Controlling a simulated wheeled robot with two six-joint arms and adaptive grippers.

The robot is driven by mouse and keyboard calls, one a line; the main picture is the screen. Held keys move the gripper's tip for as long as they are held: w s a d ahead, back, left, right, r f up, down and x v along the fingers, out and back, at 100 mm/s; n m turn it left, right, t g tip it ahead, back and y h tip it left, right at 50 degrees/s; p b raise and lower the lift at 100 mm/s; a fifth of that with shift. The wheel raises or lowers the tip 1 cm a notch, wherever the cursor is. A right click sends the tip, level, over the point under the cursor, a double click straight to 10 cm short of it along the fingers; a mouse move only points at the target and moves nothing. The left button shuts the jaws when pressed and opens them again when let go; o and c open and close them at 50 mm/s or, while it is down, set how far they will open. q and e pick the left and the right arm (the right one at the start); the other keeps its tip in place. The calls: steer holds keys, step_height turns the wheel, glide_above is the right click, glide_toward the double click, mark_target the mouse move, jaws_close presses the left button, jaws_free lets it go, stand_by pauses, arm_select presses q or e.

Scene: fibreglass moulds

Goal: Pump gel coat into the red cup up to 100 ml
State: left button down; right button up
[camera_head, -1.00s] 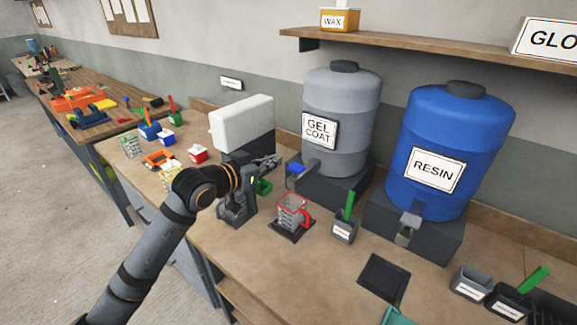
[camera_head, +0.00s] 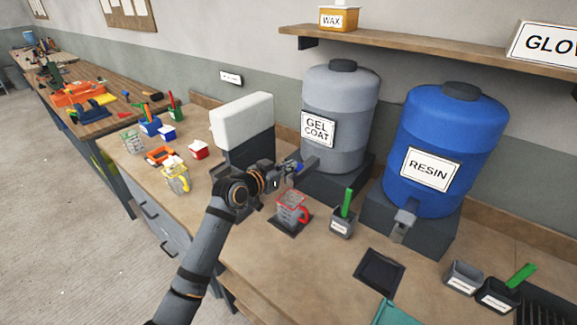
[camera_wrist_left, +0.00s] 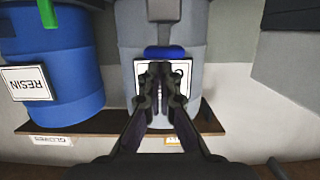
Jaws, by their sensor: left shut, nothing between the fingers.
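The grey gel coat drum (camera_head: 352,105) stands on a dark base at the back of the bench. Its blue-tipped tap (camera_head: 299,166) juts out at the front; the blue part also shows in the left wrist view (camera_wrist_left: 164,51). The clear red-rimmed cup (camera_head: 289,208) with a red handle stands upright on a dark pad below the tap. Its contents are too small to read. My left gripper (camera_head: 291,171) is shut and empty, close to the blue part; I cannot tell whether they touch. It also shows in the left wrist view (camera_wrist_left: 160,72). My right gripper is out of view.
The blue resin drum (camera_head: 445,140) stands right of the gel coat. A grey holder with a green stick (camera_head: 343,225) stands right of the cup. A white-topped block (camera_head: 242,122) stands left of the gripper. A yellow-rimmed cup (camera_head: 176,180) sits further left. The front bench is mostly clear.

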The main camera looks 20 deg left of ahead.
mark_target(288, 177)
arm_select(q)
steer(key=shift+f, duration=0.1)
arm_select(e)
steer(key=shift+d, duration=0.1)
arm_select(q)
step_height(288, 177, down, 3)
steer(key=b, duration=0.3)
steer(key=shift+s+f, duration=0.1)
steer(key=shift+f, duration=0.1)
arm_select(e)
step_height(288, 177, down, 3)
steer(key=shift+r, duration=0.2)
arm_select(q)
steer(key=shift+f, duration=0.1)
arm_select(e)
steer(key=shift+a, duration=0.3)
arm_select(q)
steer(key=shift+f, duration=0.1)
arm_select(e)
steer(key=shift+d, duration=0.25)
